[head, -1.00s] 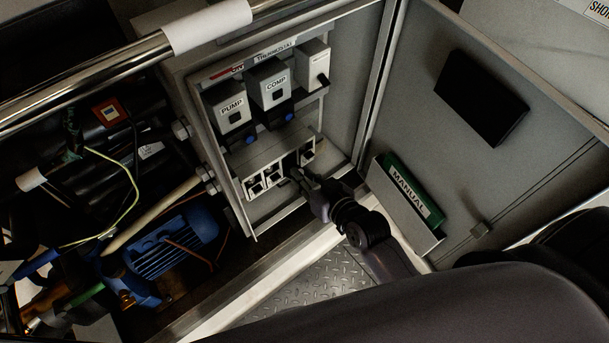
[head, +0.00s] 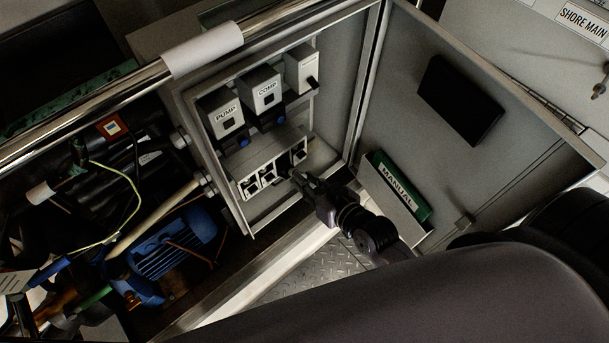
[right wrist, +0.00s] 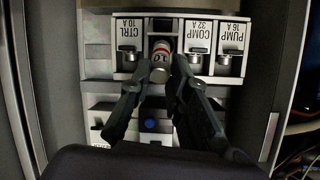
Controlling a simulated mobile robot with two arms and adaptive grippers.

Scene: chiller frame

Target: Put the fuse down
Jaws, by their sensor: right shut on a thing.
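My right gripper (head: 296,174) is at the front of the fuse holder row (head: 250,186) in the lower part of the open cabinet. In the right wrist view, my right gripper (right wrist: 162,70) is shut on a fuse (right wrist: 161,54), a small cylinder with a pale body, a red band and a partly readable marking. The fuse is in line with the bay between the holders labelled CTRL 10 A (right wrist: 129,48) and COMP 32 A (right wrist: 199,48). How far it sits in the bay I cannot tell. The fingers hide it in the head view. My left gripper is not in view.
PUMP (head: 222,112) and COMP (head: 261,88) switch units sit above the holders. The cabinet door stands open at right with a green manual (head: 402,184) in its pocket. A blue motor (head: 172,245) and hoses fill the left. A chrome rail (head: 100,98) crosses upper left.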

